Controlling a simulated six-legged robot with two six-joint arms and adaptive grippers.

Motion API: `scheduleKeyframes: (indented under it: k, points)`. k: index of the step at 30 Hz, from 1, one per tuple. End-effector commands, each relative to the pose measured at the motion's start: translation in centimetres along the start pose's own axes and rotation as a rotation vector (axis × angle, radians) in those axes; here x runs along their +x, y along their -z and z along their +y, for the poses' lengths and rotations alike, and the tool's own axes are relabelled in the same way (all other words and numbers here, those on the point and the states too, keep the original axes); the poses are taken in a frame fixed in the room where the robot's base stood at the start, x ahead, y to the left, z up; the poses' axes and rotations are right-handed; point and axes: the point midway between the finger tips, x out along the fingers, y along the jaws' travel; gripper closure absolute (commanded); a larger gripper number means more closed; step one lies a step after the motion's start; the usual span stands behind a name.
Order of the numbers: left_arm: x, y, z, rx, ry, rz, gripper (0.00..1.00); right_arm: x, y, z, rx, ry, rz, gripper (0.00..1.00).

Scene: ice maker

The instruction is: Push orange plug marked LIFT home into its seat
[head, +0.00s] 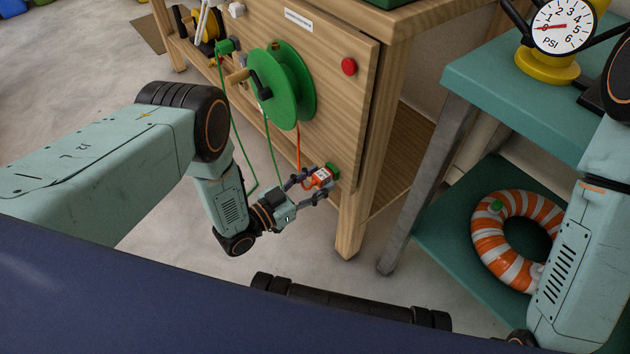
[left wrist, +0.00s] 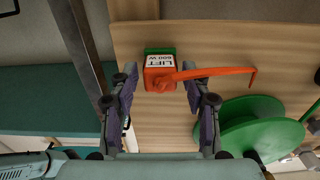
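The orange plug (head: 320,178) is on the wooden panel, low at its right edge. In the left wrist view its white label reads LIFT 600 W (left wrist: 160,60), and an orange cord (left wrist: 215,72) leaves it. A green seat (head: 333,169) lies right behind the plug; it also shows in the left wrist view (left wrist: 160,50). I cannot tell how deep the plug sits. My left gripper (head: 306,188) is in front of the plug. In the left wrist view its fingertips (left wrist: 161,76) stand either side of the plug, with small gaps. My right gripper is not in view.
A green reel (head: 283,85) with a crank is on the panel above, and a red button (head: 349,66) is to its right. A teal shelf unit (head: 480,75) with a pressure gauge (head: 562,25) and a striped ring (head: 520,240) stands at the right. A green cord hangs near my left arm.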

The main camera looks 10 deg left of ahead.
Motion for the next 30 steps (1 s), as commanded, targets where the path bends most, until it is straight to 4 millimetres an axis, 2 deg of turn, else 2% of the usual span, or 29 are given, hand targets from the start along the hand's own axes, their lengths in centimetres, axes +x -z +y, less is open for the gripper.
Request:
scheduleKeyframes:
  k: [10,14,30]
  points:
    - [-0.1,-0.1,0.0,-0.001,0.001,-0.001,0.43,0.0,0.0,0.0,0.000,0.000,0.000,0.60]
    - [-0.8,-0.1,-0.1,-0.002,0.003,-0.003,0.43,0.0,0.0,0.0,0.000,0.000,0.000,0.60]
    - [-10.5,-0.1,-0.1,-0.002,0.004,-0.003,0.43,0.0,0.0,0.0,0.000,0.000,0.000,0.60]
